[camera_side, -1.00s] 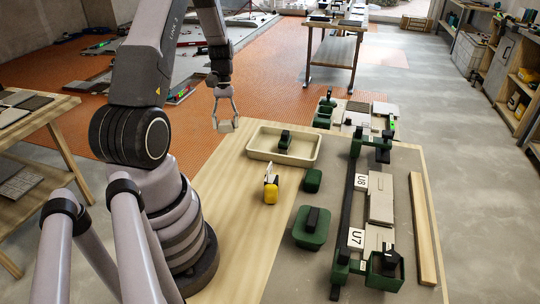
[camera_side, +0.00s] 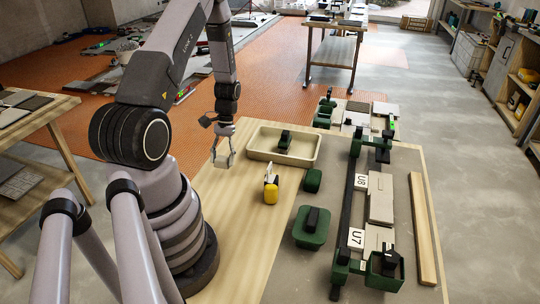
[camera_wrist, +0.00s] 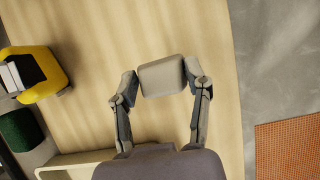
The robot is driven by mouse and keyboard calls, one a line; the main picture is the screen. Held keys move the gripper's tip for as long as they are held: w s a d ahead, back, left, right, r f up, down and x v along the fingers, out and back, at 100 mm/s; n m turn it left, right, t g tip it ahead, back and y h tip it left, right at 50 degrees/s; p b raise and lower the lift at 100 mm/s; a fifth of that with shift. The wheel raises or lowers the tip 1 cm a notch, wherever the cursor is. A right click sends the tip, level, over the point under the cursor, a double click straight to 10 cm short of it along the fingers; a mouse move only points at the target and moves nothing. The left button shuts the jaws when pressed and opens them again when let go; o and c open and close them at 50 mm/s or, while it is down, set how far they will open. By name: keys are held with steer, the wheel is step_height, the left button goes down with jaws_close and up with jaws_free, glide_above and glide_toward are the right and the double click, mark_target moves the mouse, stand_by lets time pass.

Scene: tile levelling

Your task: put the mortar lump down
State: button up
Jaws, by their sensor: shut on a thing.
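The mortar lump (camera_wrist: 163,76) is a smooth, pale grey-beige block with rounded edges, seen in the wrist view between my fingertips. My gripper (camera_wrist: 162,78) is shut on it, one finger on each side. In the side view my gripper (camera_side: 224,162) points down over the left part of the wooden bench top (camera_side: 235,215), left of the beige tray (camera_side: 251,152). The lump is too small to make out clearly there. I cannot tell whether it touches the wood.
A yellow tool (camera_side: 271,192) stands right of my gripper; it also shows in the wrist view (camera_wrist: 40,75). A dark green block (camera_side: 284,140) sits in the tray. Green pieces (camera_side: 313,180) and a tile jig (camera_side: 380,195) lie farther right. Bare wood surrounds the lump.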

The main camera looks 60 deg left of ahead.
mark_target(225, 176)
steer(key=shift+f, duration=2.1)
steer(key=shift+f, duration=0.1)
steer(key=o, duration=1.2)
